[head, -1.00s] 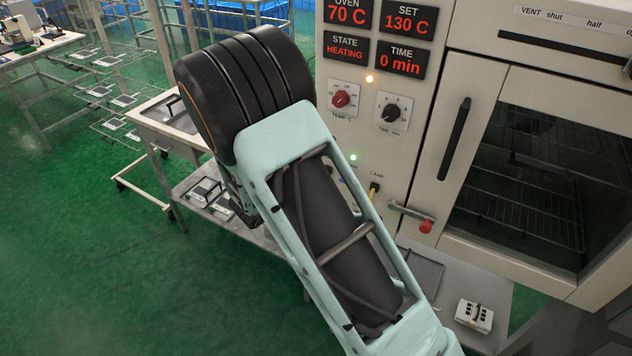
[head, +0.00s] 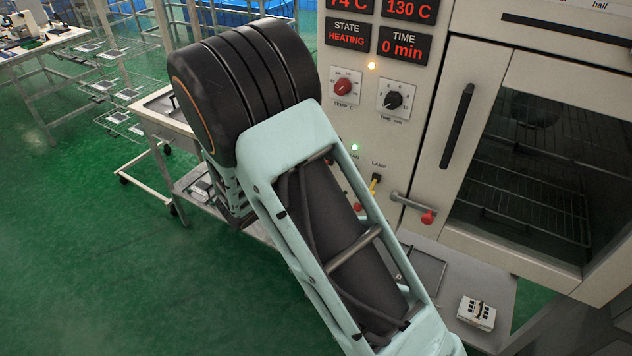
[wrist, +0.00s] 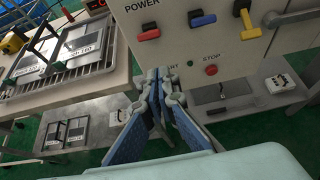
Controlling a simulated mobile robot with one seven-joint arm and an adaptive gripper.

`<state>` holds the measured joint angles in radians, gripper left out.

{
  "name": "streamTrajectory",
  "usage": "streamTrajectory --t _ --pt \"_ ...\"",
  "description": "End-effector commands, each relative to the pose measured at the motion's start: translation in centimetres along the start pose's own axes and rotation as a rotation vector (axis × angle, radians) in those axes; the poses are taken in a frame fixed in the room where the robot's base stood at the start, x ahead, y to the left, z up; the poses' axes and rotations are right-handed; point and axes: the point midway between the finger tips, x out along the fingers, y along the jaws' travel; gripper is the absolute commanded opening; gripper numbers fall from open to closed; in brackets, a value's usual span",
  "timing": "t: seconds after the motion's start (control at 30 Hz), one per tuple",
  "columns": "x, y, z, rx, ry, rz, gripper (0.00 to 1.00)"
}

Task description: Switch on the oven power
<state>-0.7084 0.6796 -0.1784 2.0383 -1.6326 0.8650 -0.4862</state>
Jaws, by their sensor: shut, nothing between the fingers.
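In the wrist view, the oven's control panel (wrist: 175,44) shows a POWER label above a red-orange lever switch (wrist: 148,34). The lever lies nearly level, slightly tilted. A blue lever (wrist: 203,19) and a yellow lever (wrist: 247,20) are to its right. My gripper (wrist: 163,76) is shut and empty, its tips below the red-orange lever and apart from it in the picture. In the head view my arm hides the gripper and the power switch. The oven displays are lit, and STATE (head: 348,34) reads HEATING.
A red STOP button (wrist: 211,69) and a partly hidden green button sit just right of the gripper tips. A trolley with trays (wrist: 80,50) stands at left. The oven door (head: 540,160) is closed. A shelf (head: 450,280) lies under the oven.

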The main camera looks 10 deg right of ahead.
Motion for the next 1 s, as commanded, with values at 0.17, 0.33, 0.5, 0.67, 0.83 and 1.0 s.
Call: streamTrajectory --t 0.17,0.33,0.5,0.67,0.83,1.0 --pt "-3.6 0.1 1.5 0.002 0.002 0.004 0.00" --pt "-6.0 0.0 2.4 0.000 0.004 0.003 0.00" --pt "-7.2 -0.1 2.9 -0.001 0.003 0.000 0.00" --pt "-7.4 -0.1 2.9 -0.002 0.004 0.000 0.00" --pt "-7.4 -0.1 2.9 -0.002 0.004 -0.001 0.00" --pt "-7.4 -0.1 2.9 -0.001 0.004 0.000 0.00"
